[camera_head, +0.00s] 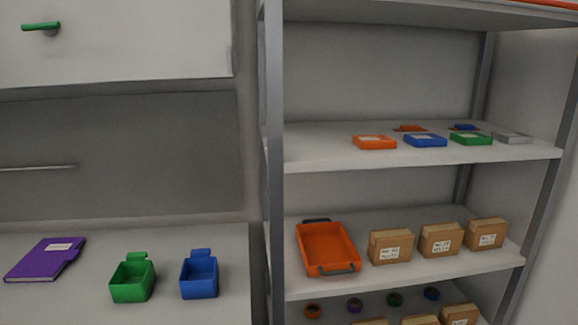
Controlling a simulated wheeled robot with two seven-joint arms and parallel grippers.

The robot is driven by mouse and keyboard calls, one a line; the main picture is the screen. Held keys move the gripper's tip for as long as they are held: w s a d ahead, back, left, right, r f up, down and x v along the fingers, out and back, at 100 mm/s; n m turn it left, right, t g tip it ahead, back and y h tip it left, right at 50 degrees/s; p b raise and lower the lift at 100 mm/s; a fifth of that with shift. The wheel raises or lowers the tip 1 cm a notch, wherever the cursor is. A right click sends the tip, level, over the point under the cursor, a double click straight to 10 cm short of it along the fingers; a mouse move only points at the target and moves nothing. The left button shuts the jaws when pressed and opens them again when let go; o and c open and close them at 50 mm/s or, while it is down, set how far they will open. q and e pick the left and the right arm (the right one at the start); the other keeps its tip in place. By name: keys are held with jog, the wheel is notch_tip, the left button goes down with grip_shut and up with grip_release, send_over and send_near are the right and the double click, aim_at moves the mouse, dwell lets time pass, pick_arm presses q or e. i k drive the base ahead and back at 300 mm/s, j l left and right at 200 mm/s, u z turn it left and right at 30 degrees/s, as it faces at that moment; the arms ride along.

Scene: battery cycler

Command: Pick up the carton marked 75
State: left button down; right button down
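Three brown cartons stand in a row on the middle shelf of the rack at right: a left carton (390,247), a middle carton (440,240) and a right carton (486,234). Each has a white label on its front, too small for me to read surely. The tops of more cartons (459,314) show on the lower shelf, cut off by the bottom edge of the view. I cannot tell which carton is marked 75. Neither of my grippers is in view.
An orange tray (327,246) with dark handles sits left of the cartons. The upper shelf (320,150) holds several small flat coloured boxes. Coloured rings (354,305) lie on the lower shelf. A purple folder (45,259), green bin (132,279) and blue bin (199,276) stand on the left counter.

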aim_at(480, 234)
jog(key=z, duration=0.25)
jog(key=i+l+z, duration=0.15)
jog(key=z, duration=0.2)
jog(key=i+l+z, duration=0.15)
jog(key=l+z, duration=0.2)
jog(key=i+l+z, duration=0.2)
jog(key=i+l, duration=0.15)
jog(key=i+l+z, duration=0.2)
jog(key=i, duration=0.4)
jog(key=i+l, duration=0.5)
jog(key=i, duration=0.25)
